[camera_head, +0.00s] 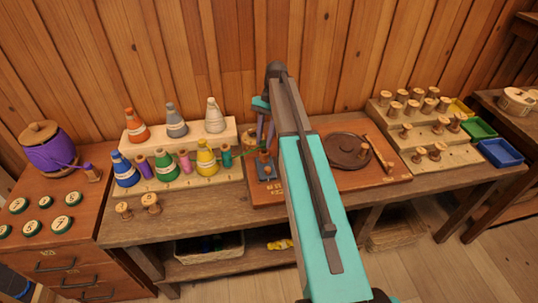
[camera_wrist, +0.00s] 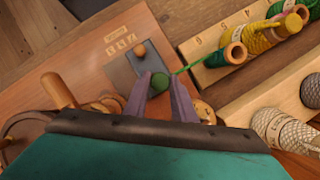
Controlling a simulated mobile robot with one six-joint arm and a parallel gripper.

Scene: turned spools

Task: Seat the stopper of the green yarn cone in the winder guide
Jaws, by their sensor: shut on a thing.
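My gripper (camera_wrist: 160,82) is shut on a small green ball, the stopper (camera_wrist: 159,80), between its two purple fingers. A green thread runs from the stopper up and right past a teal-wrapped spool (camera_wrist: 236,53). The winder guide (camera_wrist: 121,66) is a dark grey plate on the wooden board, with a brown ball on it. The stopper appears close beside the guide's lower right end; its height above it is unclear. In the head view my gripper (camera_head: 266,135) hangs over the guide (camera_head: 265,171). The green yarn cone (camera_head: 165,168) stands in the front row on the rack.
Orange (camera_head: 136,127), grey, white, blue and yellow cones stand close by on the stepped rack (camera_head: 236,130). A dark round turntable (camera_head: 347,151) lies right of my arm. Wooden spools fill a rack at right. My arm hides part of the board.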

